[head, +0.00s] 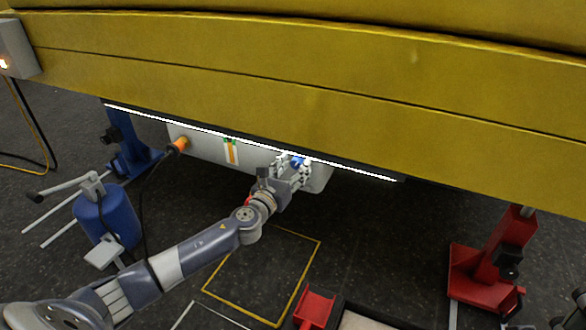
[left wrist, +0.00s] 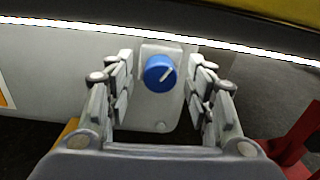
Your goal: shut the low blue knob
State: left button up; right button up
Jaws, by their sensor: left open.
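My left gripper (left wrist: 160,82) is open, with one finger on each side of the knob and a gap on both sides. In the head view the left gripper (head: 292,168) is at the right part of the grey box (head: 200,147), and a bit of the blue knob (head: 297,161) shows between its fingers. My right gripper is not in view.
A large yellow boom (head: 300,75) hangs just above the box, with a bright white strip (head: 250,143) along its lower edge. An orange plug (head: 178,146) with a cable is on the box's left. A blue jack (head: 107,217) stands left, a red stand (head: 487,265) right.

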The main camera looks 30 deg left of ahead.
pick_arm(q)
jog(key=c, duration=1.1)
